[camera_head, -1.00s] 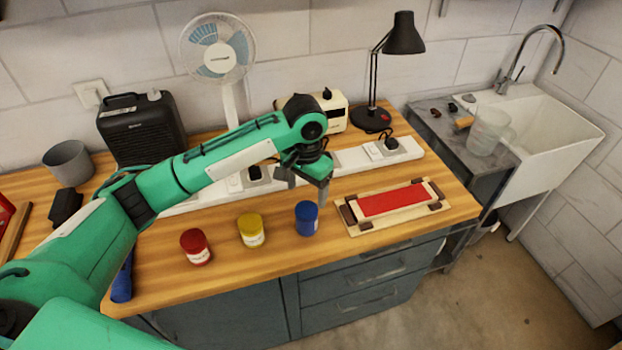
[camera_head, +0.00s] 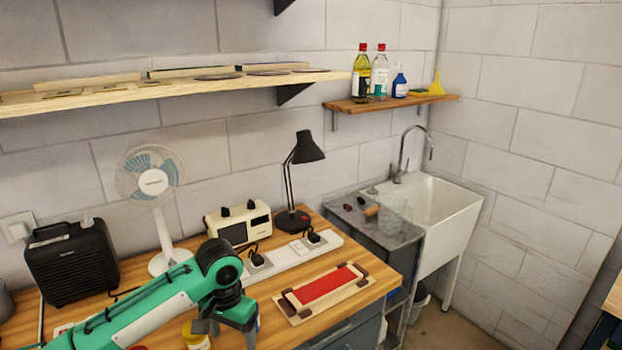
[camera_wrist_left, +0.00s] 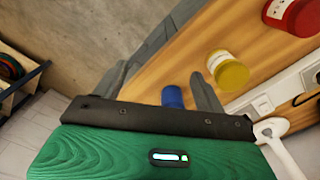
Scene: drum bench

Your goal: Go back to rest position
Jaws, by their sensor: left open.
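My left gripper (camera_head: 230,330) is at the bottom of the head view, above the bench, with the left arm coming in from the lower left. In the left wrist view its fingers (camera_wrist_left: 162,84) are spread apart, with nothing held between them. A blue jar (camera_wrist_left: 172,97) shows beyond the gripper body, partly hidden by it. A yellow jar (camera_wrist_left: 228,70) and a red jar (camera_wrist_left: 292,17) stand farther along the bench. In the head view the yellow jar (camera_head: 194,336) is partly hidden by the arm. My right gripper is not in view.
A frame with a red panel (camera_head: 326,287) lies right of the gripper. Behind stand a power strip (camera_head: 290,253), cream device (camera_head: 238,228), black lamp (camera_head: 291,217), fan (camera_head: 152,182) and black heater (camera_head: 72,262). The sink (camera_head: 437,215) is right. A wooden shelf (camera_head: 200,85) hangs above.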

